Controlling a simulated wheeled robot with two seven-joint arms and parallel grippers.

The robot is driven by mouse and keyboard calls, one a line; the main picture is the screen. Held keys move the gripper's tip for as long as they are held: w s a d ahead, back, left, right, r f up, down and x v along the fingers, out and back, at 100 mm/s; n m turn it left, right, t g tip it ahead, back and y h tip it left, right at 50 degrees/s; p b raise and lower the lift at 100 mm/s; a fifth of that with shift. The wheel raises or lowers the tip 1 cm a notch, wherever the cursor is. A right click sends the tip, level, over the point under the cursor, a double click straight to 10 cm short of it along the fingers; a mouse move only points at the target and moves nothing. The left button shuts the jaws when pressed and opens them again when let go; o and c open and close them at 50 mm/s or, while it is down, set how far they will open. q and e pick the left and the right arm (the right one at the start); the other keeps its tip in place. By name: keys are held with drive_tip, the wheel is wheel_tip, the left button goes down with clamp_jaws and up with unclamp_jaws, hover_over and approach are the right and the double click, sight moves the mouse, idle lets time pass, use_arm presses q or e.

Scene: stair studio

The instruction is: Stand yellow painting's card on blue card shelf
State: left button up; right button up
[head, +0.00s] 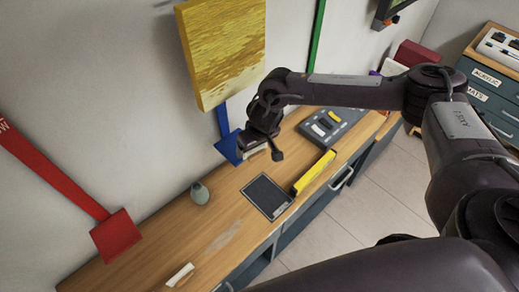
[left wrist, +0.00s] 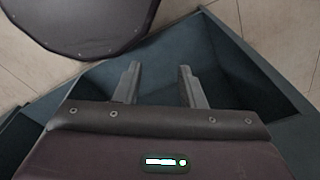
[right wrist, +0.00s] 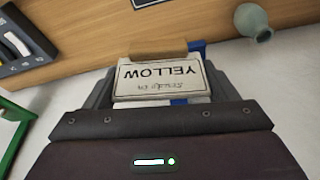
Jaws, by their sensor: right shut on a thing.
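The yellow painting (head: 222,50) hangs on the wall. Below it a blue strip ends in a blue square piece (head: 226,148), which looks like the blue card shelf. My right gripper (head: 262,146) is beside that piece, just above the counter. In the right wrist view it is shut on a pale card (right wrist: 160,80) reading "YELLOW", upside down there, with a brown wooden strip at its far edge. Blue (right wrist: 190,100) shows behind the card, mostly hidden; I cannot tell whether they touch. My left gripper (left wrist: 160,88) is open and empty, seen only in the left wrist view.
The wooden counter (head: 225,208) holds a grey-green vase (head: 199,193), a dark tablet (head: 267,197), a yellow bar (head: 314,173) and a grey tray (head: 331,125). A red square piece (head: 116,235) is at the left. Teal panels (left wrist: 225,90) surround my left gripper.

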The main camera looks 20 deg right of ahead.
drive_tip(key=w+b, duration=0.1)
drive_tip(key=w+a+b, duration=0.1)
drive_tip(key=w+b, duration=0.1)
drive_tip(key=w, duration=0.1)
drive_tip(key=shift+a+f+b, duration=0.3)
drive_tip(key=shift+f, duration=0.1)
drive_tip(key=shift+w+a+f+b, duration=0.1)
drive_tip(key=shift+w+a+b, duration=0.15)
drive_tip(key=shift+w+b, duration=0.35)
drive_tip(key=shift+w+a+f+b, duration=0.1)
drive_tip(key=shift+w+a+b, duration=0.1)
drive_tip(key=shift+w+b, duration=0.4)
drive_tip(key=shift+f+b, duration=0.4)
drive_tip(key=shift+f, duration=0.55)
drive_tip(key=shift+f, duration=0.1)
drive_tip(key=o, duration=0.9)
